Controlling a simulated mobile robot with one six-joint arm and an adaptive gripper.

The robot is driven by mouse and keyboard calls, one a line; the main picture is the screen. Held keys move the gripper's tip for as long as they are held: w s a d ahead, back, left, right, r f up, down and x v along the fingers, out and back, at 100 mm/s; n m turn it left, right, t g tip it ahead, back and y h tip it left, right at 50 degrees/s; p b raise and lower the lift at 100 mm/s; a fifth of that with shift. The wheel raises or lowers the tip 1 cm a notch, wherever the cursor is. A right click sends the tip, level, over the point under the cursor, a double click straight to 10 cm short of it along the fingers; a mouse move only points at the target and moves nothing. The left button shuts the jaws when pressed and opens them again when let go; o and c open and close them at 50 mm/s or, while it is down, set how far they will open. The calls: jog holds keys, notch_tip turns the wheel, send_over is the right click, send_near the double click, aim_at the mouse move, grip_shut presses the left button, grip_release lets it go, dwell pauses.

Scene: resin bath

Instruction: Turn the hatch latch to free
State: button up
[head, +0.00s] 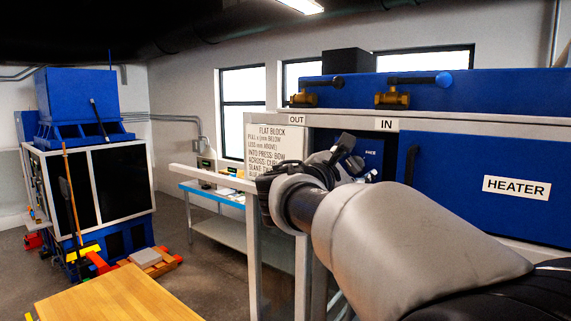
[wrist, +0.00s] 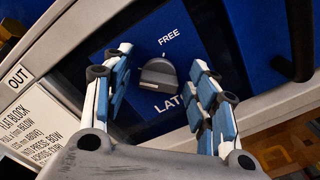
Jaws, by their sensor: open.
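The hatch latch is a dark grey knob (wrist: 158,74) on a dark blue panel (wrist: 188,22) in the wrist view. Part of another label, reading LAT, shows below right, cut off by a finger. I cannot tell which way the knob is set. My gripper (wrist: 161,60) is open, one finger on each side of the knob, with visible gaps. In the head view my gripper (head: 345,155) is in front of the panel, and my arm hides the knob.
A blue heater cabinet (head: 462,160) with a dark vertical handle (head: 411,163) is right of the panel. Brass valves (head: 393,98) sit above. An instruction sign (head: 277,150) hangs left.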

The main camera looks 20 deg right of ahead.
jog(key=shift+c, duration=0.4)
jog(key=c, duration=1)
jog(key=shift+f+b, duration=0.1)
jog(key=shift+b, duration=0.35)
jog(key=m+b, duration=0.1)
jog(key=b, duration=0.1)
jog(key=m+b, duration=0.1)
jog(key=m, duration=0.1)
jog(key=shift+f+b, duration=0.25)
jog(key=shift+b, duration=0.15)
jog(key=m+b, duration=0.5)
jog(key=b, duration=0.1)
jog(key=shift+s+f, duration=0.1)
jog(key=m+b, duration=0.4)
jog(key=m, duration=0.1)
jog(key=m+b, duration=0.3)
jog(key=m, duration=0.1)
jog(key=shift+m, duration=0.4)
jog(key=shift+b, duration=0.35)
